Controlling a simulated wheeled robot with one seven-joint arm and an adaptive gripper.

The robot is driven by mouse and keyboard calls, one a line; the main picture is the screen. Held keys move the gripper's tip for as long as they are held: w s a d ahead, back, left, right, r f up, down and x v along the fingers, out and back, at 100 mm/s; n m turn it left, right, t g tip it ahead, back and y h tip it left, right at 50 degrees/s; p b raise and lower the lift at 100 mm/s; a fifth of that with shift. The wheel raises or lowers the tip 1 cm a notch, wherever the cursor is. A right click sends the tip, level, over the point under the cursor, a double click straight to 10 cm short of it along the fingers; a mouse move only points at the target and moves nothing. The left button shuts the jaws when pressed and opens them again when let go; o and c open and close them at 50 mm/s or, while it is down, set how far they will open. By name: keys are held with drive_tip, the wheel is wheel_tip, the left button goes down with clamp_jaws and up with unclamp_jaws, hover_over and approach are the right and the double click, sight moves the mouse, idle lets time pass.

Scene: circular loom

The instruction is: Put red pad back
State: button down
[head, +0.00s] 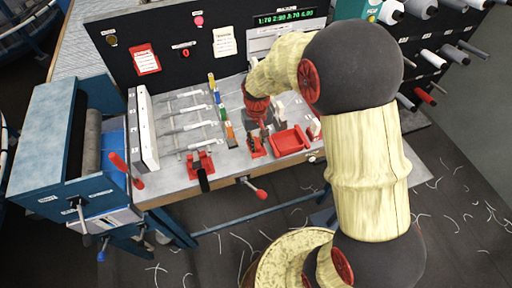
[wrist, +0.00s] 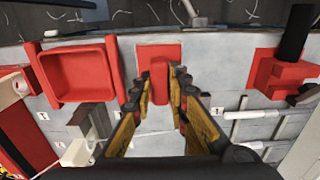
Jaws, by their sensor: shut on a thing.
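My gripper (wrist: 160,82) is shut on a narrow red piece, which I take to be the red pad (wrist: 159,88). The pad stands between the two fingertips in the wrist view. Just beyond it lies a flat red square (wrist: 158,50) on the grey bench top. I cannot tell whether the pad touches this square or is slightly above it. In the head view my gripper (head: 257,133) is low over the bench's front part, left of the red tray, and partly hidden by my own wrist. A red patch (head: 257,149) shows below it.
The empty red tray (head: 290,141) is close beside my gripper. A red clamp with a black handle (head: 201,165) stands left on the bench (head: 225,172). A black panel (head: 150,50) rises at the back.

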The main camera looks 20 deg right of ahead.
drive_tip(key=shift+w+f, duration=0.25)
drive_tip(key=shift+f, duration=0.15)
drive_tip(key=shift+w+f, duration=0.1)
drive_tip(key=shift+f, duration=1.45)
drive_tip(key=shift+f+b, duration=0.15)
drive_tip(key=shift+b, duration=0.15)
drive_tip(key=c, duration=1.7)
unclamp_jaws()
drive_tip(key=shift+c, duration=0.2)
